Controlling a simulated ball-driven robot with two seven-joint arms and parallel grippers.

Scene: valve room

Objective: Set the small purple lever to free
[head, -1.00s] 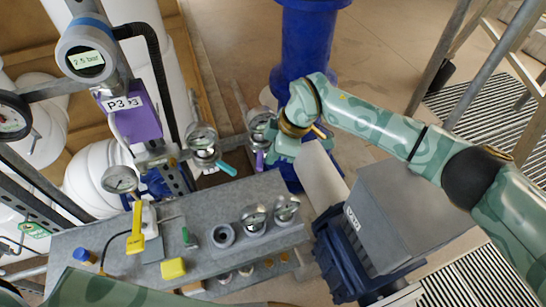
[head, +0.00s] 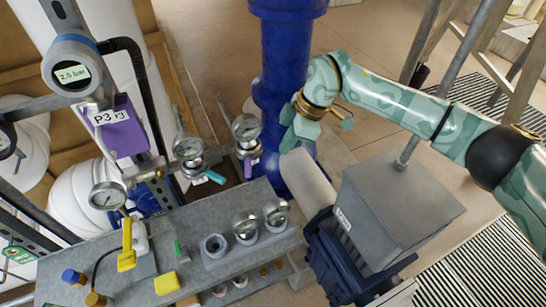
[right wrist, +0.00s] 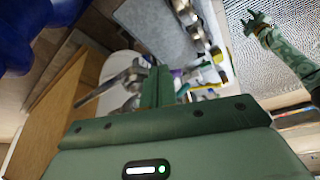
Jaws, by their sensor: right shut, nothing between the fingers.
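The small purple lever (head: 248,166) hangs from a valve under a round gauge (head: 246,128) in the head view, pointing down the picture. Beside it on the left is a similar valve with a teal lever (head: 215,177). My right gripper (head: 292,143) is to the right of the purple lever, apart from it, in front of the blue column. In the right wrist view its fingers (right wrist: 157,88) are together and empty. My left gripper (right wrist: 257,22) shows small at the top right of the right wrist view; its jaws are too small to read.
A grey bench (head: 200,235) holds gauges, a yellow-handled lever (head: 127,247) and a yellow block (head: 167,283). A thick blue column (head: 285,80) stands behind my right gripper. A grey box (head: 400,212) stands to the right. A larger purple P3 box (head: 118,128) hangs at the left.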

